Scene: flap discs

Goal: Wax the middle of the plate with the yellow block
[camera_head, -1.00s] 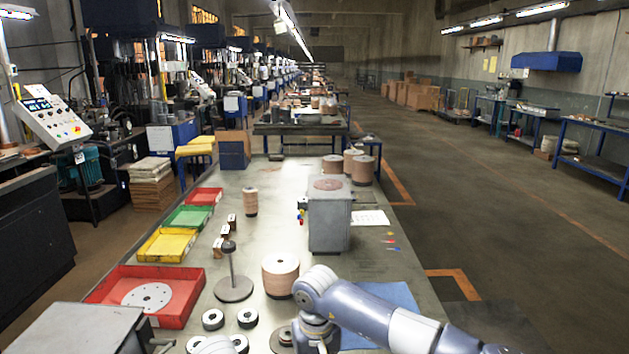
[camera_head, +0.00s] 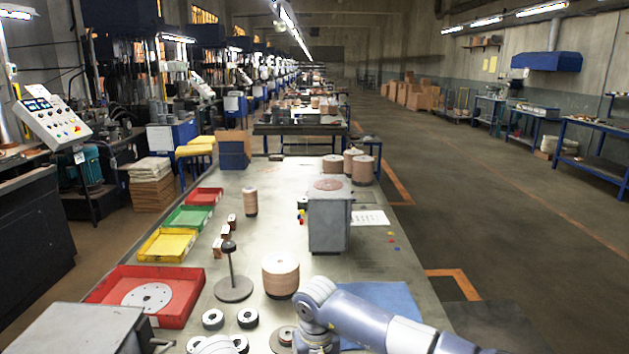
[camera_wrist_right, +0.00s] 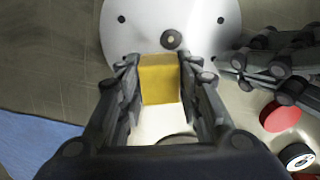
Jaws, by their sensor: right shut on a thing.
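The yellow block (camera_wrist_right: 161,80) is in my right gripper (camera_wrist_right: 160,72), which is shut on it in the right wrist view. A round white plate (camera_wrist_right: 120,40) with small dark holes and a hub in its middle lies beyond and below the block. The block is near the hub, on its near side; I cannot tell whether it touches the plate. My left gripper (camera_wrist_right: 235,68) comes in from the right at the plate's edge; whether it grips the edge is unclear. The head view shows my right arm, but not the block or this plate.
A red tray (camera_head: 190,312) holds another white holed disc (camera_head: 147,296). A post stand (camera_head: 233,289), a brown disc stack (camera_head: 281,275), black rings (camera_head: 213,319) and a grey box (camera_head: 329,230) stand on the table. A blue mat (camera_head: 385,298) lies right; the table's right side is mostly clear.

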